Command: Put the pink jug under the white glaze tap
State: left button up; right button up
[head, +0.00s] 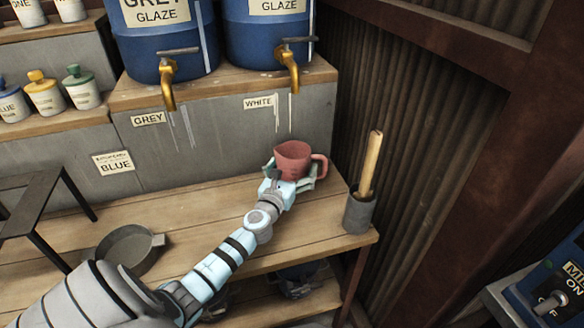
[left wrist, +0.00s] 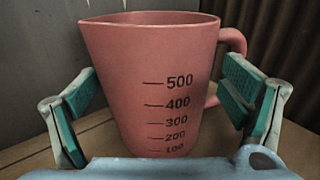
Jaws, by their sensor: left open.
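The pink jug (head: 293,157) stands upright on the wooden bench, below the golden white glaze tap (head: 289,67) on the right-hand blue barrel. The "WHITE" label (head: 258,102) is on the grey front behind it. In the left wrist view the jug (left wrist: 152,75) fills the middle, with measuring marks facing me and its handle at the right. My left gripper (head: 291,181) is open around the jug. Its teal finger pads (left wrist: 160,100) stand on both sides, with a gap on the left and the right pad near the handle. My right gripper is not in view.
The grey glaze tap (head: 168,85) is to the left. A grey cup (head: 359,212) with a wooden stick stands right of the jug, near the bench end. A round pan (head: 126,247) and a dark metal stand (head: 35,195) are at the left. The bench (head: 190,205) is clear between.

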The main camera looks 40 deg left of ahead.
pick_arm(q)
jog(key=shift+r+p, duration=0.3)
jog(key=shift+r, duration=0.05)
jog(key=p+v, duration=0.1)
jog(key=v, duration=1.1)
jog(key=shift+f, duration=0.1)
